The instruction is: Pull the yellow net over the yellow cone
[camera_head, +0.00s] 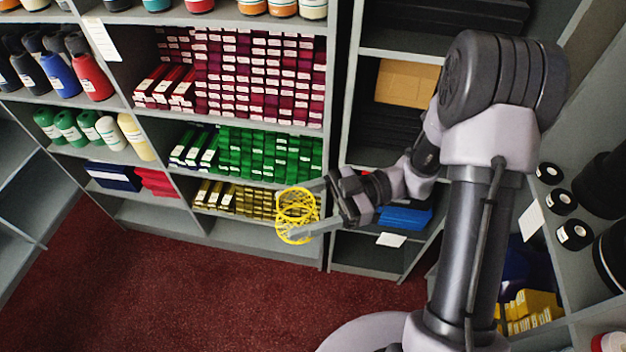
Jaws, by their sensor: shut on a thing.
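The yellow net (297,204) is an open-mesh tube in front of the shelf. My gripper (306,212) is shut on it, with one finger on its upper side and one on its lower side. The yellow cone (137,136) is pale yellow with a white label. No net is around the cone.
Shelves of red, green and yellow swatches (262,155) lie behind and left of my gripper. A grey upright (328,150) divides the units. The red floor (190,285) is clear in front.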

